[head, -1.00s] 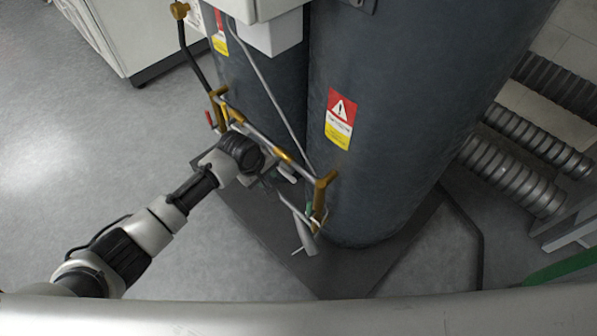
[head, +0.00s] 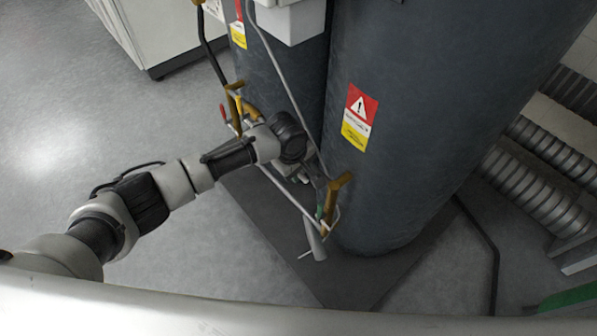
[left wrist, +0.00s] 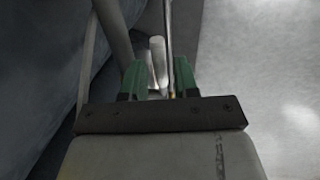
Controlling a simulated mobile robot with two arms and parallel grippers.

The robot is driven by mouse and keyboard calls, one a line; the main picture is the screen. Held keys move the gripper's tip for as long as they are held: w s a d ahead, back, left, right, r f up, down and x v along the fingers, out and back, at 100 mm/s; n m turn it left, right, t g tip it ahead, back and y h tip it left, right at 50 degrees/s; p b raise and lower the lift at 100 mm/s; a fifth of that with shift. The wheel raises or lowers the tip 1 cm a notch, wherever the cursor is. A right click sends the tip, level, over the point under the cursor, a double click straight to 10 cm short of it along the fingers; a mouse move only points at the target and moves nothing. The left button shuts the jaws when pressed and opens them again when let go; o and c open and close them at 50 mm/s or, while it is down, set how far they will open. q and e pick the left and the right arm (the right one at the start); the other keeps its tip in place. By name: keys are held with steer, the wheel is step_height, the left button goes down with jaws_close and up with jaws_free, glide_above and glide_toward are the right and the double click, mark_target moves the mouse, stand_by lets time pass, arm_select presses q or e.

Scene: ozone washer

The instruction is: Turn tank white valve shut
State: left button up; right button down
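The valve's pale lever-like handle (left wrist: 158,58) stands in the left wrist view between the green fingers of my left gripper (left wrist: 159,80). The fingers are spread apart, one on each side of it; I cannot tell whether either touches it. In the head view my left gripper (head: 308,167) is at the pipework on the front of the dark tank (head: 425,110). The wrist hides most of the fingers and the handle there. My right gripper is not in view.
Yellow-brown brackets (head: 335,197) and thin metal pipes surround the gripper closely. A conical nozzle (head: 315,242) hangs below. Ribbed hoses (head: 535,185) lie at the right. A white cabinet (head: 160,30) stands at the upper left. The grey floor at left is open.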

arm_select(q)
steer(key=shift+w+f, duration=0.1)
steer(key=shift+f, duration=0.35)
steer(key=shift+c, duration=0.2)
jaws_close()
